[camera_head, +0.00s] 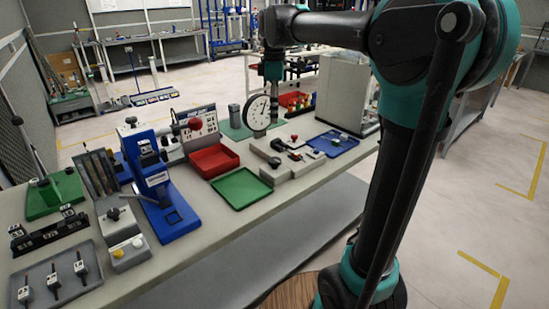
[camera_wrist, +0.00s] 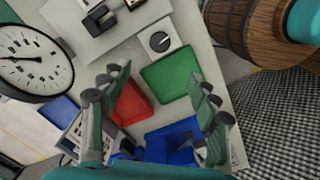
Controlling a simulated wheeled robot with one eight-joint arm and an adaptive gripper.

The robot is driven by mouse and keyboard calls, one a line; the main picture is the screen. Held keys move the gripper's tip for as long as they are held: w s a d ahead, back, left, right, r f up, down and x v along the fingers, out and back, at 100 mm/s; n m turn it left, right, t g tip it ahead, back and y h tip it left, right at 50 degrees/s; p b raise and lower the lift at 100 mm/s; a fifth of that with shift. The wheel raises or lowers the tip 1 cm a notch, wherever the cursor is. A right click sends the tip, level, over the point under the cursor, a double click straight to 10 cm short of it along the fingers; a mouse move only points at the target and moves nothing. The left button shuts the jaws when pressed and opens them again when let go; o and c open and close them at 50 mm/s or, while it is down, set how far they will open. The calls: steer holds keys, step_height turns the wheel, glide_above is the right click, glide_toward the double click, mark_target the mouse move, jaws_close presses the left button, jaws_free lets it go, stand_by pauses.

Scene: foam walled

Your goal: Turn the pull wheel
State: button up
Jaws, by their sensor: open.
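No part is plainly marked as the pull wheel. A dark round knob (camera_wrist: 160,41) on a pale block shows at the upper middle of the wrist view, and I cannot tell if it is the wheel. In the head view, a low grey block with dark fittings (camera_head: 275,161) stands beside the green tray. My gripper (camera_wrist: 160,76) is open, its two green fingers spread wide with nothing held between them. In the head view, my gripper (camera_head: 273,70) hangs above the far part of the bench, near the dial gauge (camera_head: 258,112), its fingers hard to make out.
The bench (camera_head: 225,228) holds a green tray (camera_head: 241,192), a red tray (camera_head: 211,161), a blue press (camera_head: 160,190) and a blue tray (camera_head: 333,144). A tall grey box (camera_head: 342,92) stands at the right end. Open floor lies to the right.

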mark_target(275, 159)
step_height(275, 159, down, 17)
steer(key=shift+f, duration=0.15)
stand_by(0.5)
steer(key=c, duration=1.2)
